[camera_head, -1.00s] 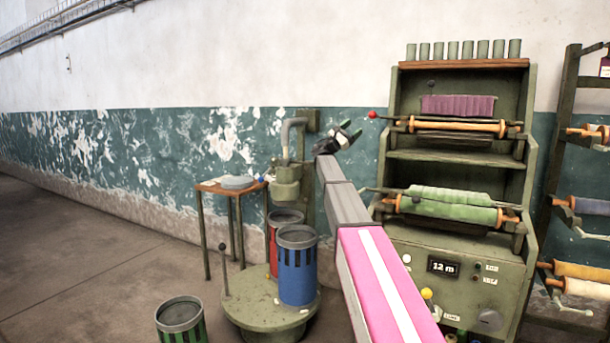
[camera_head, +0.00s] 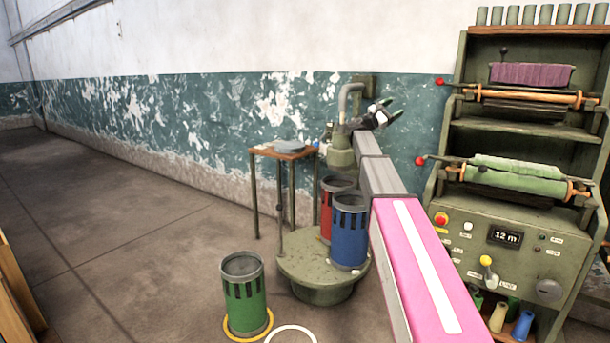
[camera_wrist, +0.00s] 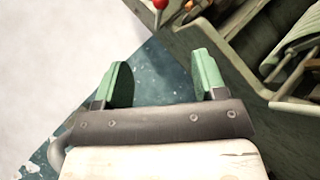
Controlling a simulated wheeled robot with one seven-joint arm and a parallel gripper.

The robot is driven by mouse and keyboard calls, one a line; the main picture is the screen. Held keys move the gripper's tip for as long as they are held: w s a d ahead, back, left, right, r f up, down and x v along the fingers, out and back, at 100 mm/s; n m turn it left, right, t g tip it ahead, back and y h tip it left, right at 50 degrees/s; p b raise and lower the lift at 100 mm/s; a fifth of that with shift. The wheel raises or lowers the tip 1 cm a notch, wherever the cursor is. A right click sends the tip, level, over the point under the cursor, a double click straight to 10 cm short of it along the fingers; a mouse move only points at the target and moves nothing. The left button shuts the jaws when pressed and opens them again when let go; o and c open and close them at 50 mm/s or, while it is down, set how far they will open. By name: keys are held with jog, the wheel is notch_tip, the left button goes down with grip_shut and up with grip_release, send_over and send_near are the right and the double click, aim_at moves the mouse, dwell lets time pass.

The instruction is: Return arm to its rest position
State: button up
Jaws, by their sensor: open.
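My gripper (camera_head: 384,111) is at the end of my extended grey and pink arm, raised in front of the teal and white wall. In the wrist view my gripper (camera_wrist: 160,84) shows two green fingers set wide apart with nothing between them. The wall's peeling teal paint (camera_wrist: 155,75) shows between and behind the fingers. The arm is stretched forward and partly hides the area to the right of the blue bin.
A green machine (camera_head: 485,225) with rollers and a "12 m" display stands at right; its red knob (camera_wrist: 160,4) shows near my gripper. A blue bin (camera_head: 349,235) and red bin (camera_head: 328,215) stand on a round base (camera_head: 300,270). A green bin (camera_head: 244,300) stands on the floor. Floor at left is clear.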

jog(key=s+a+f+m+g+y, duration=0.15)
jog(key=s+f+y, duration=0.35)
jog(key=f, duration=0.8)
jog(key=s+f+m+y, duration=0.25)
jog(key=s+f, duration=0.45)
jog(key=f, duration=0.5)
jog(key=s+f+m+g+y, duration=0.1)
jog(key=s+f+y, duration=0.4)
jog(key=f, duration=0.8)
jog(key=s+a+f+m+g+y, duration=0.1)
jog(key=s+a+f+m+y, duration=0.1)
jog(key=s+a+f, duration=0.3)
jog(key=s+a+f+m+g+y, duration=0.1)
jog(key=s+a+f+m+y, duration=0.2)
jog(key=s+a+f+y, duration=0.2)
jog(key=s+a+f+m+g+y, duration=0.1)
jog(key=s+a+f+m+y, duration=0.1)
jog(key=s+a+f, duration=0.3)
jog(key=s+f+y, duration=0.1)
jog(key=s+f, duration=0.3)
jog(key=s, duration=0.7)
jog(key=shift+s+a+f+m, duration=0.2)
jog(key=shift+f+m, duration=0.1)
jog(key=shift+f, duration=0.1)
